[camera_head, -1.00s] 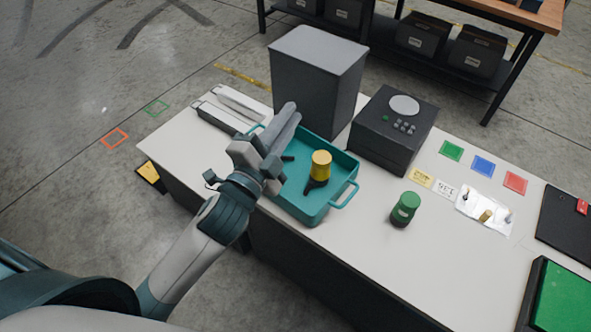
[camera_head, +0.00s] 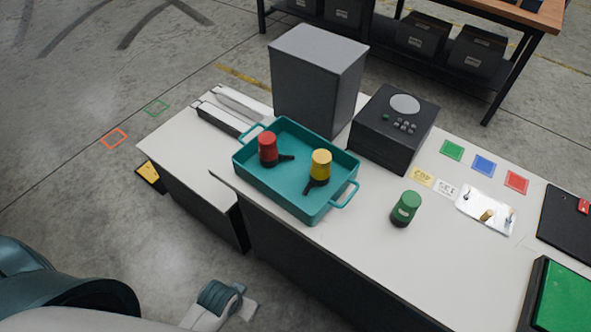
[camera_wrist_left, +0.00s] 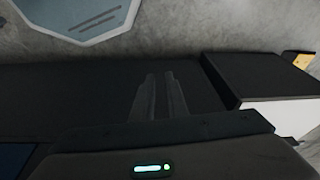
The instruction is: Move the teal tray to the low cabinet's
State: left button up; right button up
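The teal tray (camera_head: 285,192) sits on the light bench top (camera_head: 345,245), near its left end, with a handle at each end. A red-topped piece (camera_head: 267,148) and a yellow-topped piece (camera_head: 320,163) stand inside it, each with a dark part at its base. The low cabinet (camera_head: 180,155) adjoins the bench on the left. My left wrist shows at the bottom of the head view, in front of the bench and away from the tray. In the left wrist view my left gripper (camera_wrist_left: 158,75) has its fingers together with nothing visible between them. My right gripper is out of view.
Two pale-and-dark bars (camera_head: 225,115) lie at the cabinet's back. A tall grey bin (camera_head: 315,80) and a dark box (camera_head: 393,130) stand behind the tray. A green-topped piece (camera_head: 406,208) stands to its right. The cabinet's front top is clear.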

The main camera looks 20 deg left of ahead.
pick_arm(q)
jog(key=s+f, duration=0.3)
jog(key=f, duration=0.9)
jog(key=s+a+f+g, duration=0.1)
jog(key=s+f, duration=0.8)
jog(key=s+a+f+b, duration=0.1)
jog(key=s+a+f, duration=0.1)
jog(key=s+f, duration=0.6)
jog(key=shift+s+a+f+g, duration=0.25)
jog(key=shift+s+f+g, duration=0.15)
jog(key=shift+f, duration=0.4)
jog(key=shift+a, duration=0.1)
